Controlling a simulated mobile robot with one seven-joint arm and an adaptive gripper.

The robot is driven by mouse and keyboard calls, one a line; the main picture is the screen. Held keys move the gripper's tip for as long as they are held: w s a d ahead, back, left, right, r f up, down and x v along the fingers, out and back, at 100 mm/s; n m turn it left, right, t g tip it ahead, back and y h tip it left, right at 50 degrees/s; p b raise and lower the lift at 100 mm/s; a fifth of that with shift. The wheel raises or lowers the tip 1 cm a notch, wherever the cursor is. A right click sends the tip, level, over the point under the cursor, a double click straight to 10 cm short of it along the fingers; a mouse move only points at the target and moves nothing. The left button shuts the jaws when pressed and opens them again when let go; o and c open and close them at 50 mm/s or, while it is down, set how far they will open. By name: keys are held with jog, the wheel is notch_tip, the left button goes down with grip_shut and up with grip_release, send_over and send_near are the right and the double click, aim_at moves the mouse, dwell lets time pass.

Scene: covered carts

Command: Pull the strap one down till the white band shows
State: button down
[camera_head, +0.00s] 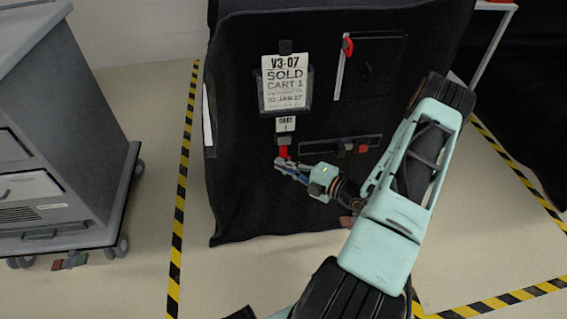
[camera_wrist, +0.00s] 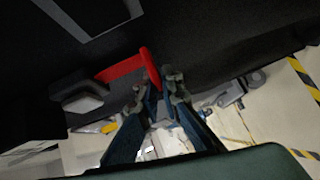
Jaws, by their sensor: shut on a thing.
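The short red strap (camera_head: 283,152) hangs below a small white CART 1 tag (camera_head: 286,125) and a dark buckle on the black cart cover (camera_head: 240,185). My gripper (camera_head: 283,165) is at the strap's lower end, coming in from the right. In the wrist view the red strap (camera_wrist: 122,67) runs from the left into the closed fingers of my gripper (camera_wrist: 160,82). The fingers hide the strap's end. I make out no white band on the red part in either view.
A SOLD sign (camera_head: 285,83) hangs above the tag. A red pull (camera_head: 348,47) beside a white edge and a dark slot with a red piece (camera_head: 362,148) are to the right. A grey cabinet (camera_head: 60,130) stands left. Striped floor tape (camera_head: 181,190) runs between.

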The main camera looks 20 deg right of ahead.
notch_tip(320, 180, down, 9)
jog(key=b, duration=0.3)
jog(key=shift+f+b, duration=0.2)
jog(key=shift+b, duration=0.15)
jog(key=c, duration=2.2)
grip_release()
jog(key=shift+o, duration=0.5)
jog(key=shift+s+r, duration=0.1)
jog(key=v, duration=1.2)
